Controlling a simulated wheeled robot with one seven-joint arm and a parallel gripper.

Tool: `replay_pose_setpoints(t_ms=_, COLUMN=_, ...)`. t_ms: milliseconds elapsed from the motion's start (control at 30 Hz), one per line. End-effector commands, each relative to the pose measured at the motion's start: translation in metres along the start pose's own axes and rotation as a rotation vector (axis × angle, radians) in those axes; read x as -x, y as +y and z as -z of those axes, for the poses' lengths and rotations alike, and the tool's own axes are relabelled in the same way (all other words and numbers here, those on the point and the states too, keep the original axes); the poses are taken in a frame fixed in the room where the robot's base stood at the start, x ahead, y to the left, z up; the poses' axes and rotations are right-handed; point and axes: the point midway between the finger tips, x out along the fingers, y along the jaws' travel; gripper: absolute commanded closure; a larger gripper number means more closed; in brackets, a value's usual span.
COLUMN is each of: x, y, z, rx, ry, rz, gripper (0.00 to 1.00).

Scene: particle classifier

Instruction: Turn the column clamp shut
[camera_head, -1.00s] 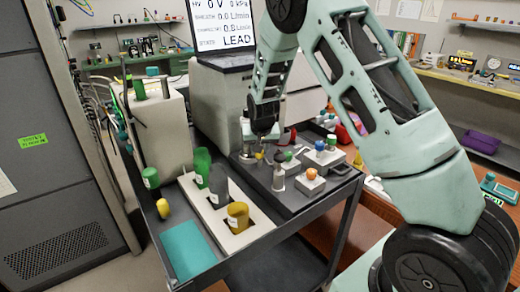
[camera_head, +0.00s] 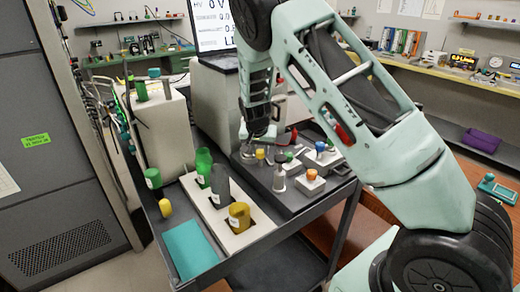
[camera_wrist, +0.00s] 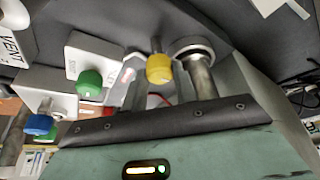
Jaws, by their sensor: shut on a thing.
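The column clamp appears to be the part with the yellow knob (camera_head: 260,153) on the dark equipment board of the cart. This knob (camera_wrist: 159,69) lies between my fingers in the wrist view, beside a metal post with a round cap (camera_wrist: 194,47). My gripper (camera_head: 256,143) points down over the board's back left and is shut on this part. The wrist and fingers hide much of it in the head view, so the exact grip and the clamp's angle are hard to tell.
Blocks with a green knob (camera_wrist: 89,82), a blue knob (camera_wrist: 40,124) and an orange knob (camera_head: 312,174) stand close by. A white rack (camera_head: 262,229) holds green, grey and yellow containers. A teal mat (camera_head: 195,250) lies at the cart's front left.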

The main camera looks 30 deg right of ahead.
Motion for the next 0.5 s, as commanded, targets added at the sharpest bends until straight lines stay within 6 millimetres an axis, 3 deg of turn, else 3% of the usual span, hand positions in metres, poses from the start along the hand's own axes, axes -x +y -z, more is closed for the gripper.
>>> replay_pose_setpoints(t_ms=67, x=0.0000, y=-0.0004, z=-0.0003, rx=-0.003, ry=0.000, rz=0.001, gripper=0.94)
replay_pose_setpoints(t_ms=100, x=0.0000, y=-0.0004, z=-0.0003, rx=-0.003, ry=0.000, rz=0.001, gripper=0.66)
replay_pose_setpoints(t_ms=167, x=-0.0001, y=-0.0004, z=-0.0004, rx=-0.002, ry=-0.001, rz=0.001, gripper=0.49)
replay_pose_setpoints(t_ms=500, x=0.0025, y=-0.0004, z=-0.0001, rx=-0.001, ry=0.000, rz=0.001, gripper=0.49)
